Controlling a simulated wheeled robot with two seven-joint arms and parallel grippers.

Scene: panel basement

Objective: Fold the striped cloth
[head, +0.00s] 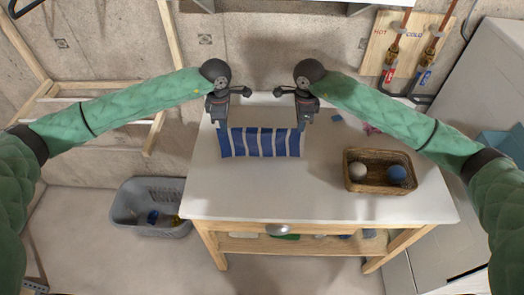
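The striped cloth (261,143), blue with white bands, hangs as a short panel between my two grippers above the white tabletop. Its top edge runs nearly level. My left gripper (219,122) is at the cloth's upper left corner and appears shut on it. My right gripper (302,122) is at the upper right corner and appears shut on it too. The fingertips are small and partly hidden. I cannot tell whether the cloth's lower edge touches the table.
A wicker basket (351,177) with a white ball and a blue ball stands on the table's right. The front of the white table (262,199) is clear. A grey laundry basket (125,211) is on the floor at left. Pipes and a white appliance (483,82) are at right.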

